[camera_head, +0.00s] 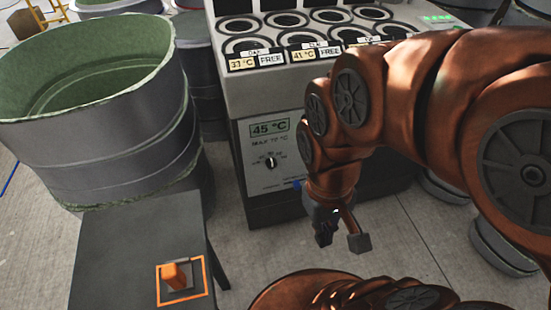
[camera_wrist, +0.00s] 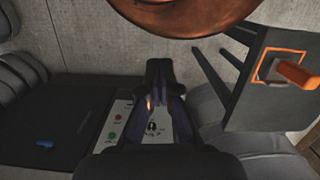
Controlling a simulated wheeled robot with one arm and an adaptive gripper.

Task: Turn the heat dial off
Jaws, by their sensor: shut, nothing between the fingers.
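The heat dial (camera_head: 271,162) is a small black knob with a pale pointer mark, on the pale front panel (camera_head: 266,140) of a grey heating unit. Its pointer looks roughly upright; the scale marks around it are too small to read. A green display above it reads 45 °C, with "MAX" lettering below. My gripper (camera_head: 341,240) is shut and empty. It points downward, to the right of and lower than the dial in the head view, apart from it. In the wrist view my gripper (camera_wrist: 160,70) partly covers the panel (camera_wrist: 122,118); a dark knob (camera_wrist: 152,128) shows beside the fingers.
The unit's top (camera_head: 335,60) has several round wells with temperature labels. A large grey tub (camera_head: 105,140) with green lining stands left. A dark table (camera_head: 130,245) at front left carries an orange-handled block (camera_head: 174,276) inside an orange square. Concrete floor lies open around my gripper.

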